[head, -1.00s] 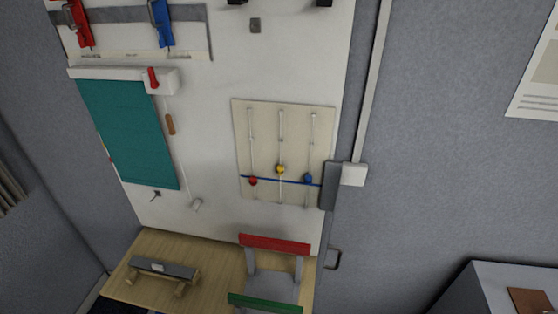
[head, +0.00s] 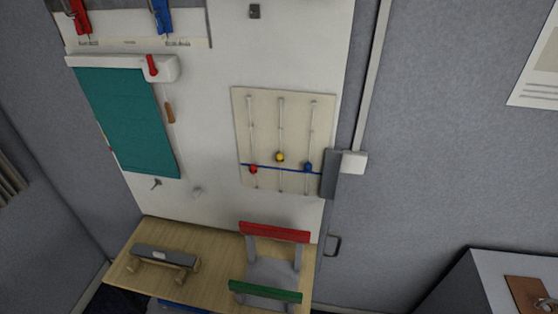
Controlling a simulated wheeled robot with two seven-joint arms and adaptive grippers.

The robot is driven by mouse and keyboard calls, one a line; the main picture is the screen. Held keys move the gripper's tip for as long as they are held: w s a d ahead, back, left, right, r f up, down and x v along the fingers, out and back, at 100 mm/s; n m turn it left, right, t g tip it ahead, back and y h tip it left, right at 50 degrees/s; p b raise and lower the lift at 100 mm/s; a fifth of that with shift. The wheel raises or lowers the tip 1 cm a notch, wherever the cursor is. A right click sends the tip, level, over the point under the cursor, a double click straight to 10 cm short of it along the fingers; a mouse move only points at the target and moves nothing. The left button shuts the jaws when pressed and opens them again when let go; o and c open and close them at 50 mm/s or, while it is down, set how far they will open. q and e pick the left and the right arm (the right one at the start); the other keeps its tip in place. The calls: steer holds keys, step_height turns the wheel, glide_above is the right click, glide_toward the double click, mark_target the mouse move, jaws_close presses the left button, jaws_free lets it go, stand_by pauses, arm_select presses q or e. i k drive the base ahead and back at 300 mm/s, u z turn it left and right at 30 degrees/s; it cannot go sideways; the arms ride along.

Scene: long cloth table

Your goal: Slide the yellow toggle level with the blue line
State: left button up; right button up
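A beige board (head: 265,122) hangs on the white wall panel, with three upright rods and a ball-like toggle on each. The yellow toggle (head: 280,157) is on the middle rod, a little above the blue line (head: 267,168). The blue line runs across the lower part of the board. The red toggle (head: 253,169) on the left rod and the blue toggle (head: 308,167) on the right rod sit at about the line. Neither of my grippers shows in the head view.
A wooden table (head: 215,254) below holds a grey-topped wooden block (head: 164,258) and a grey stand with red (head: 275,232) and green (head: 265,291) bars. A teal blind (head: 128,120) hangs left of the board. A grey box (head: 331,173) adjoins the board's right edge.

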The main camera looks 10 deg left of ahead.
mark_target(280, 156)
steer(key=k, duration=1.3)
steer(key=z, duration=0.8)
steer(key=i, duration=1)
steer(key=u, duration=0.3)
